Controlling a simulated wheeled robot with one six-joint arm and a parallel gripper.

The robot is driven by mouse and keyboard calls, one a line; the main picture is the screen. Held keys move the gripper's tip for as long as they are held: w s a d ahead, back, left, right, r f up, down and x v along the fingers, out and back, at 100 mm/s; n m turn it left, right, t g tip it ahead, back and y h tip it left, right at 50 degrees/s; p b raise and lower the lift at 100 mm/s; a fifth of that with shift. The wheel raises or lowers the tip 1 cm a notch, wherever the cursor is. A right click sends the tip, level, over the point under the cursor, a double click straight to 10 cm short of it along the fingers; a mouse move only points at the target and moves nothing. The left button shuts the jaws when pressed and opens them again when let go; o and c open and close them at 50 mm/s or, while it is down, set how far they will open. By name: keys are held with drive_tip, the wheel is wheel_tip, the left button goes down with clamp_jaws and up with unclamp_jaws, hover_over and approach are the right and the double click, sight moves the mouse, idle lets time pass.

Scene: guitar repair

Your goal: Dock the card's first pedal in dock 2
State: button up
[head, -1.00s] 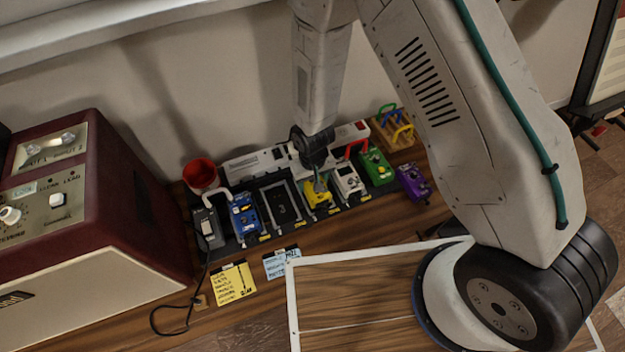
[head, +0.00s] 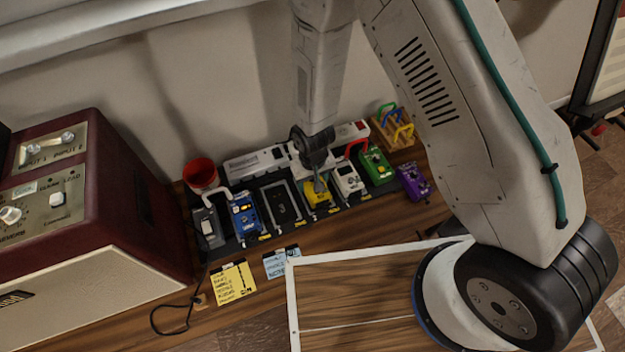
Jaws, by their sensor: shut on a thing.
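My gripper (head: 318,187) points down at the yellow pedal (head: 319,198) and is shut on its upper part. The yellow pedal stands in the black pedalboard row (head: 268,239), or very close above it; I cannot tell which. To its left is an empty dock with a grey frame (head: 282,204), then a blue pedal (head: 244,215). To its right are a white pedal (head: 347,179) and a green pedal (head: 376,165). A purple pedal (head: 414,182) stands off the right end. A yellow card (head: 233,283) and a blue card (head: 281,263) lie in front; their writing is too small to read.
A dark red amplifier (head: 95,220) stands at the left. A grey pedal-like box (head: 208,229) with a cable sits at the row's left end. A red cup (head: 201,174) and a wooden rack of coloured cables (head: 394,131) stand behind. A white-edged panel (head: 350,290) lies in front.

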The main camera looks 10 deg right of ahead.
drive_tip(key=shift+f, duration=0.55)
drive_tip(key=o, duration=1.7)
drive_tip(key=shift+r, duration=4.05)
